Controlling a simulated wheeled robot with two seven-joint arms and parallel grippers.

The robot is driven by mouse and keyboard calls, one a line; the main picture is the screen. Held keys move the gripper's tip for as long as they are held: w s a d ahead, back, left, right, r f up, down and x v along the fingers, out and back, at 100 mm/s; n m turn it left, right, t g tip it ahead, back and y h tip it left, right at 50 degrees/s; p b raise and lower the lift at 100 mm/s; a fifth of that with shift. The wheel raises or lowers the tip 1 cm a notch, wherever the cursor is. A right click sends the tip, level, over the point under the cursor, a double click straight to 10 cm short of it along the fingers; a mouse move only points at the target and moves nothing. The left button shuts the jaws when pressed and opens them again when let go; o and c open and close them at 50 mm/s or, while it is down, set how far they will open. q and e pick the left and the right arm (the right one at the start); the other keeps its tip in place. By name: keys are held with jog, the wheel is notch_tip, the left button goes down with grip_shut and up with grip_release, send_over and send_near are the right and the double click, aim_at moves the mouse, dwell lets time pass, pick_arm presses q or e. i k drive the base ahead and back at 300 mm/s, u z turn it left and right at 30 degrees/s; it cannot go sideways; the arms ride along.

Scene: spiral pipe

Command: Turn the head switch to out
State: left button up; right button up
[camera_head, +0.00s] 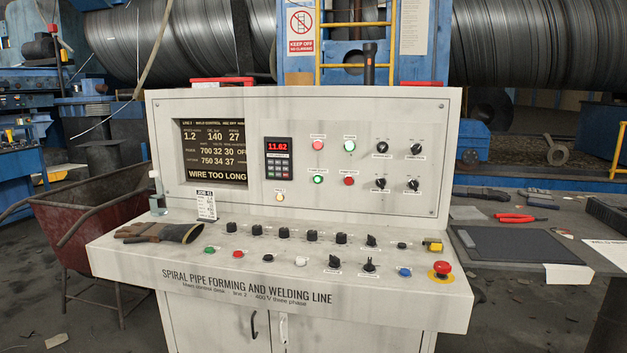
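The white control desk (280,285) stands in front of me, lettered "SPIRAL PIPE FORMING AND WELDING LINE". Its sloping top carries a back row of black knobs and a front row of buttons and switches. Black switches with a pointer shape sit at the right of the back row (371,240) and in the front row (334,261) and (369,265). Several more black rotary switches (382,147) are on the upright panel. The small labels are too blurred to read, so I cannot tell which is the head switch or its position. Neither gripper is in view.
A dark display (216,176) reads "WIRE TOO LONG". A glove (160,233) lies on the desk's left end. A red emergency button (442,268) is at the right end. A workbench with red-handled pliers (520,218) stands right; a red cart (90,220) stands left.

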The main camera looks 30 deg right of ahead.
aim_at(380, 182)
jog(key=z, duration=0.1)
jog(key=i, duration=1)
jog(key=z, duration=0.65)
